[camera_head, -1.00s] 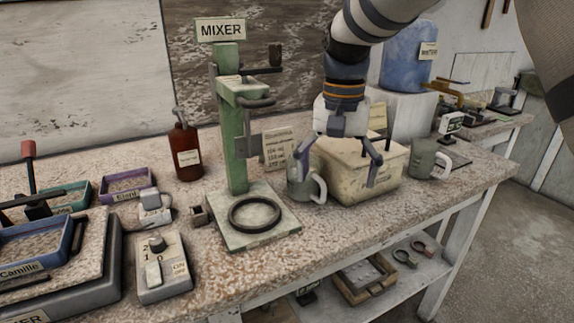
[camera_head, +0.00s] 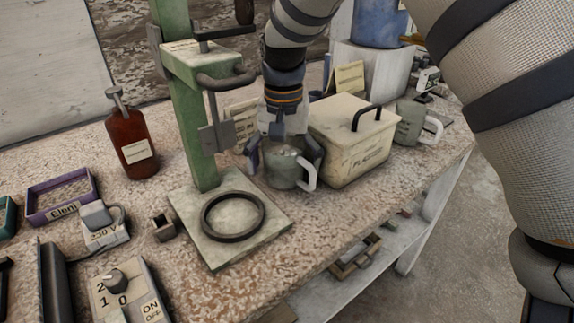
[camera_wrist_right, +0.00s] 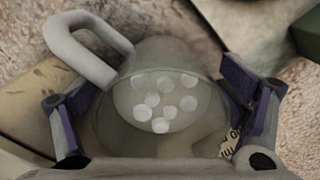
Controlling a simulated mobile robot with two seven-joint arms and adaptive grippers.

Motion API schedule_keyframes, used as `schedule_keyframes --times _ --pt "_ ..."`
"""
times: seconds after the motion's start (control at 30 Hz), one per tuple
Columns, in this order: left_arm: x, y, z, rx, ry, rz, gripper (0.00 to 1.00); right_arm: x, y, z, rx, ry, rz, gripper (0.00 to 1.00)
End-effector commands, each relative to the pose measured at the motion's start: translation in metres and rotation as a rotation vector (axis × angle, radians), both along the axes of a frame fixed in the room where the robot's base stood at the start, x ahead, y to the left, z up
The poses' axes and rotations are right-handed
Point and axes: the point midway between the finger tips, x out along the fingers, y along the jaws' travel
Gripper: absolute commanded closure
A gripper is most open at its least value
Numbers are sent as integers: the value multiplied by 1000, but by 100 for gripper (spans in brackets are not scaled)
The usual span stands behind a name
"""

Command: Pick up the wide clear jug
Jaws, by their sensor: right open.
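A clear, greenish jug (camera_head: 284,172) with a pale handle stands on the workbench between the mixer and the plaster box. My right gripper (camera_head: 286,157) is above it, pointing down, with its open fingers on either side of the jug. In the right wrist view, the jug (camera_wrist_right: 165,55) lies between the two purple-padded fingers (camera_wrist_right: 160,87), with several white round pieces showing inside. Its handle points to the upper left there. I cannot tell whether the fingers touch the wall. A second, similar jug (camera_head: 408,124) stands right of the box. My left gripper is not in view.
The green mixer (camera_head: 186,95) with its ring base (camera_head: 270,236) stands close left of the jug. The cream plaster box (camera_head: 350,150) is close on the right. A brown bottle (camera_head: 130,145) stands at the left.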

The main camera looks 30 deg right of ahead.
Motion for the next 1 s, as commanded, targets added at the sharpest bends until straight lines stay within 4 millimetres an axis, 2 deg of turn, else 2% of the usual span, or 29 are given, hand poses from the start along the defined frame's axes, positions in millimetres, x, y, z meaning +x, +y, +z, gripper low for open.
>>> schedule_keyframes --times 0.27,0.5,0.57,0.87,1.0 --pt "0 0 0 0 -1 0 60 0 0 -3 0 -3 1 13" --pt "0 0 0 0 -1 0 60 0 0 -3 0 -3 1 67" --pt "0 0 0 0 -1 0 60 0 0 -3 0 -3 1 78" --pt "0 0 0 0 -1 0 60 1 0 -1 0 -4 1 78" --pt "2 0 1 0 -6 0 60 2 0 15 -1 -9 1 79"
